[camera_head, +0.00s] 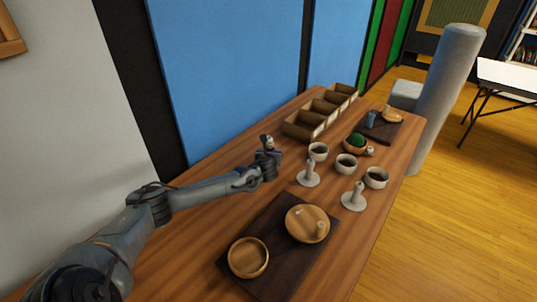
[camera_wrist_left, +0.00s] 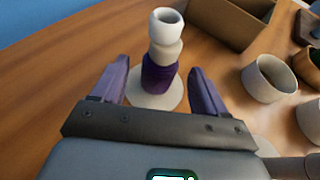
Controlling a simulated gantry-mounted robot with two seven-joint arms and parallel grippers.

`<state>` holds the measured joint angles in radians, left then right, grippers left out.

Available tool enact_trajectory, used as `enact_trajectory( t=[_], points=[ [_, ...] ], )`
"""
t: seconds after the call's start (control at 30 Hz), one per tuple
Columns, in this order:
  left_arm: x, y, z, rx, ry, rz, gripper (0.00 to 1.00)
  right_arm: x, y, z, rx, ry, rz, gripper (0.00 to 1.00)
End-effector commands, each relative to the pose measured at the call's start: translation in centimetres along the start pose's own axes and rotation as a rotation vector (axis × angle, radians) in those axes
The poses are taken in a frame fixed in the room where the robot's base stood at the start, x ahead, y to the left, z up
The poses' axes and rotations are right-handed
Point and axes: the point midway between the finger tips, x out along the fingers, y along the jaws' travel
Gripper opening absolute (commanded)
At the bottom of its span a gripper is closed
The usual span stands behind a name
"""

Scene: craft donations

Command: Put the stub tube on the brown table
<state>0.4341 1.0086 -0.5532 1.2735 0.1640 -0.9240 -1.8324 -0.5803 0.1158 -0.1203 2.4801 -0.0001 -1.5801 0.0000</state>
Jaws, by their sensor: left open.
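The brown table (camera_head: 215,225) runs away from me in the head view. In the left wrist view a pale, hollow-topped tube (camera_wrist_left: 166,24) sits at the top of a stack, above a beige piece (camera_wrist_left: 165,53) and a purple piece (camera_wrist_left: 158,76). The stack stands upright on a round white base (camera_wrist_left: 153,99) on the table. My left gripper (camera_head: 270,155) is open, with its fingers (camera_wrist_left: 160,85) on either side of the lower stack. In the head view it hides most of the stack. Which piece is the stub tube I cannot tell for certain. My right gripper is not seen.
Two pale stands (camera_head: 309,176) (camera_head: 354,196) and several dark-filled cups (camera_head: 346,164) are right of the gripper. Open wooden boxes (camera_head: 304,126) line the back. A dark board (camera_head: 262,240) in front bears a wooden plate (camera_head: 294,225) and bowl (camera_head: 240,268). Bare table lies left of the board.

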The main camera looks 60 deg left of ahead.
Motion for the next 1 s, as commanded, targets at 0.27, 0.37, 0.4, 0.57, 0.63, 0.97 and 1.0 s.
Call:
enact_trajectory(
  t=[0.27,0.37,0.4,0.57,0.63,0.97,1.0],
  points=[
    [-4.5,0.0,0.2,0.003,-0.001,-0.002,0.74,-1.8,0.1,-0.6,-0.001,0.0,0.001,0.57],
    [-5.5,0.0,0.1,0.002,-0.001,-0.001,0.74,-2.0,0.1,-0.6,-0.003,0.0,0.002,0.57],
    [-5.8,0.0,0.1,0.001,-0.001,-0.001,0.74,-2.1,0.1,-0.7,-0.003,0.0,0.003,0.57],
    [-6.5,0.0,-0.1,0.001,0.001,-0.001,0.74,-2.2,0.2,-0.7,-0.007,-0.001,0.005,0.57],
    [-6.6,0.0,-0.1,0.0,0.001,-0.001,0.74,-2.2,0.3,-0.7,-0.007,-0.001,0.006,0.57],
    [-6.6,0.0,-0.1,0.0,0.0,0.0,0.74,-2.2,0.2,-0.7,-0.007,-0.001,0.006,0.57],
    [-6.6,0.0,0.0,0.0,0.0,0.0,0.74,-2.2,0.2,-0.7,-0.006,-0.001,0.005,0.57]
  ],
)
